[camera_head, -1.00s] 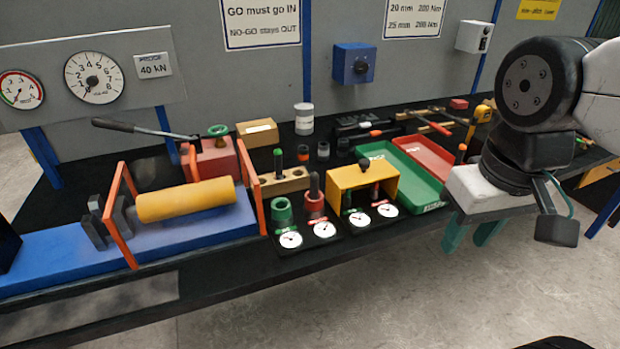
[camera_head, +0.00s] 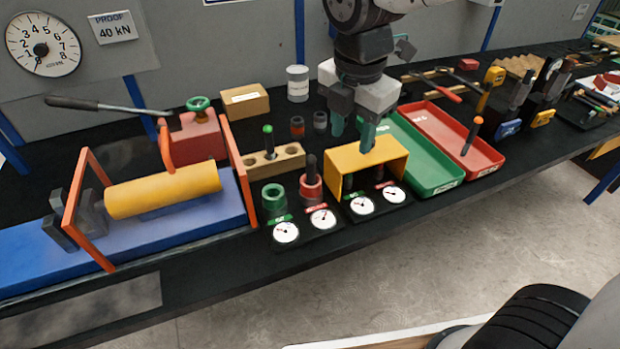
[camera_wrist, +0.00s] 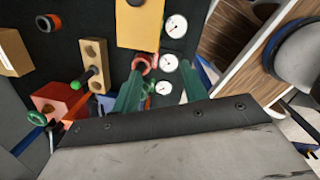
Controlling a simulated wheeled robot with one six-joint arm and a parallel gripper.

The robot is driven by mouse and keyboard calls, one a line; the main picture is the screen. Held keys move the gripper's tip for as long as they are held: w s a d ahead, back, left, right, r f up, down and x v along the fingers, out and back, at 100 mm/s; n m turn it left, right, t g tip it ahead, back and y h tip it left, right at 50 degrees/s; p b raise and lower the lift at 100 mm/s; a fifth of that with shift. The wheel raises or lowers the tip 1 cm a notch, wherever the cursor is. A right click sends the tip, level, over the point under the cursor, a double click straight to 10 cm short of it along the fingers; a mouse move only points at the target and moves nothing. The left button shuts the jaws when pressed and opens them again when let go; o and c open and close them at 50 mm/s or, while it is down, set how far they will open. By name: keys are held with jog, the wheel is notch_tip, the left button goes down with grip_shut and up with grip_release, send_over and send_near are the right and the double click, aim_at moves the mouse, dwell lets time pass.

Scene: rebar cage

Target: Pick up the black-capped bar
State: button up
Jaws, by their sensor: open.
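A bar with a dark, black-looking top (camera_head: 311,166) stands upright in the red ring socket (camera_head: 311,189). The red socket also shows in the wrist view (camera_wrist: 141,62), where I cannot clearly make out the bar. A green-capped bar (camera_head: 268,139) stands in the wooden block (camera_head: 287,160) to its left. My gripper (camera_head: 352,131) points down, open and empty, right of the dark-topped bar and above the back of the yellow cover (camera_head: 388,160). Its two green fingers (camera_wrist: 160,92) hang apart in the wrist view.
A green socket (camera_head: 273,198) stands left of the red one, with several dials in front. Green (camera_head: 440,186) and red (camera_head: 488,163) trays lie to the right. The orange-framed press (camera_head: 82,215) with its yellow cylinder stands left. The bench's front strip is clear.

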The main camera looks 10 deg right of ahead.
aim_at(311, 156)
jog(key=a+n, duration=0.2)
jog(key=w+a+f+n, duration=0.1)
jog(key=a+n, duration=0.1)
jog(key=w+a+f+n, duration=0.1)
jog(key=n, duration=0.1)
jog(key=shift+w+a, duration=0.2)
jog(key=shift+a, duration=0.2)
jog(key=shift+a+f+n, duration=0.25)
jog(key=shift+f+n, duration=0.05)
jog(key=shift+n, duration=0.2)
jog(key=f, duration=0.5)
jog(key=w+f, duration=0.1)
jog(key=f, duration=0.1)
jog(key=shift+w+d+f, duration=0.1)
jog(key=shift+f, duration=0.1)
grip_shut()
